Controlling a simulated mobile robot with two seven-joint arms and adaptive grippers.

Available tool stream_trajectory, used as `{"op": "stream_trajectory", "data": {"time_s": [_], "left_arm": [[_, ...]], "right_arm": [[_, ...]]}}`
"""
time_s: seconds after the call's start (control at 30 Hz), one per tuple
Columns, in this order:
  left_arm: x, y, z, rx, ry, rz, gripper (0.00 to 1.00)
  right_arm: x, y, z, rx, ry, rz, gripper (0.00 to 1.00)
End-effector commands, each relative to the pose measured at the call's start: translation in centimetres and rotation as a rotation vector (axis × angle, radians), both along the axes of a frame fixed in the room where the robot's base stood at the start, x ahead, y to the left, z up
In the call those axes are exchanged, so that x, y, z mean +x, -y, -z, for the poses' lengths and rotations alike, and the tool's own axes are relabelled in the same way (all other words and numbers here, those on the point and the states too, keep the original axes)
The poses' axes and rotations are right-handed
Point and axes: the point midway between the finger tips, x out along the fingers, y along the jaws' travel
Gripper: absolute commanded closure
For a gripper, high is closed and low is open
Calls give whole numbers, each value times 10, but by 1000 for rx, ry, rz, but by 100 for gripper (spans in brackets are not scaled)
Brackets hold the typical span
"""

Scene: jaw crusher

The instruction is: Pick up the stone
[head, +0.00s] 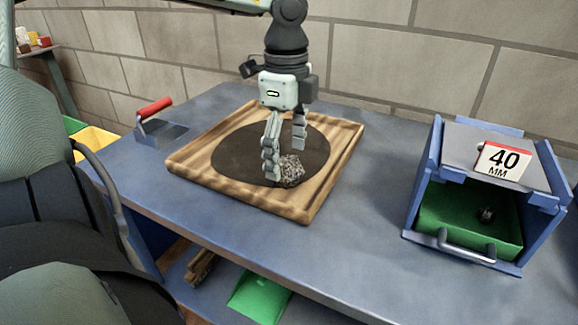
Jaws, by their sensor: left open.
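A rough grey speckled stone (292,171) lies on the dark round patch (238,150) of a wooden tray (300,206) on the blue table. My left gripper (285,160) points down over the tray with its fingers apart. One finger is at the left side of the stone and partly overlaps it in the picture. The other finger is behind the stone and a little higher. I cannot tell whether a finger touches the stone. My right gripper is not in view.
A blue box (428,185) marked 40 MM, with a green tray (445,223) holding a small dark piece, stands at the right. A red-handled tool (155,109) is at the back left. A stone block wall is behind. The table between tray and box is clear.

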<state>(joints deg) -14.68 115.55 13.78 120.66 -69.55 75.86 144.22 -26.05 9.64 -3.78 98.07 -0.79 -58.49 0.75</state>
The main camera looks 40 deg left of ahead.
Motion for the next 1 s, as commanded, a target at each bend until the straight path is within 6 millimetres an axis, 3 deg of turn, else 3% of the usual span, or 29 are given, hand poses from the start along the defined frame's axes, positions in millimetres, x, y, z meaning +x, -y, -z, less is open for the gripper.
{"op": "stream_trajectory", "data": {"time_s": [0.2,0.47,1.0], "left_arm": [[0,1,25,-4,-1,1,21],[1,1,27,-4,3,0,23],[1,1,27,-5,2,0,89]], "right_arm": [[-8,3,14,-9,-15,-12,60],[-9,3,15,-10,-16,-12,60],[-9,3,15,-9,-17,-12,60]]}}
